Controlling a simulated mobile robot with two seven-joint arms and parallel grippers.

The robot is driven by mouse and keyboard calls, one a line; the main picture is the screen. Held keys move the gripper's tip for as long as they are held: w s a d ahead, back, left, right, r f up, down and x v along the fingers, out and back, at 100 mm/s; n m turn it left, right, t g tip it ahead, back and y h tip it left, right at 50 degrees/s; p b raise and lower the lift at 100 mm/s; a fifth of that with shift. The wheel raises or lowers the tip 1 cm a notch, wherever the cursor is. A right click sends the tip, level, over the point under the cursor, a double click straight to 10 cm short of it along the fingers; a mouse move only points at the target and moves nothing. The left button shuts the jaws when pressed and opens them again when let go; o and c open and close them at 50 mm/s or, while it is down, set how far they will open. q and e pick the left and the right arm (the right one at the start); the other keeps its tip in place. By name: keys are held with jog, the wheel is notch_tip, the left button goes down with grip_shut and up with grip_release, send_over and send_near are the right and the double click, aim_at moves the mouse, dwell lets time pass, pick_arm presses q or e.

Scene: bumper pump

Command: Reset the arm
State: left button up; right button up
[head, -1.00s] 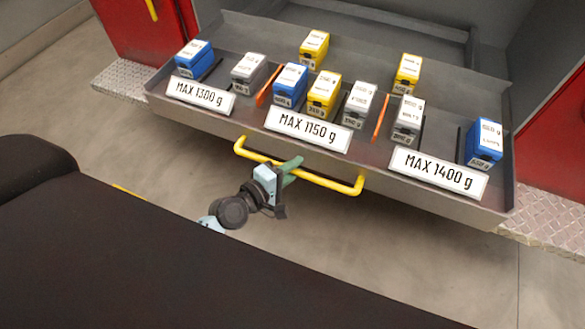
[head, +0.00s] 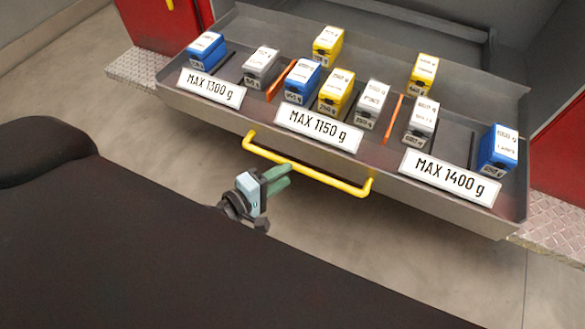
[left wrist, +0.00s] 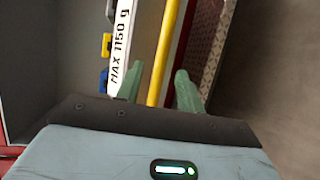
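My left gripper (head: 282,176) is in front of the drawer's yellow handle (head: 310,172), apart from it, with green fingers pointing toward it. In the left wrist view, the two fingers (left wrist: 160,70) stand apart with nothing held between them. The yellow handle (left wrist: 166,45) shows beyond the gap. My right gripper is in neither view.
An open grey drawer (head: 390,165) holds several blue, yellow and grey weight boxes, with orange dividers (head: 390,118). Its front labels read MAX 1300 g (head: 210,87), MAX 1150 g (head: 318,128) and MAX 1400 g (head: 450,177). Floor shows below the drawer.

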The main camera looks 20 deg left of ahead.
pick_arm(q)
jog(key=shift+s+a+r, duration=0.1)
jog(key=shift+s+a, duration=0.1)
jog(key=shift+s, duration=0.25)
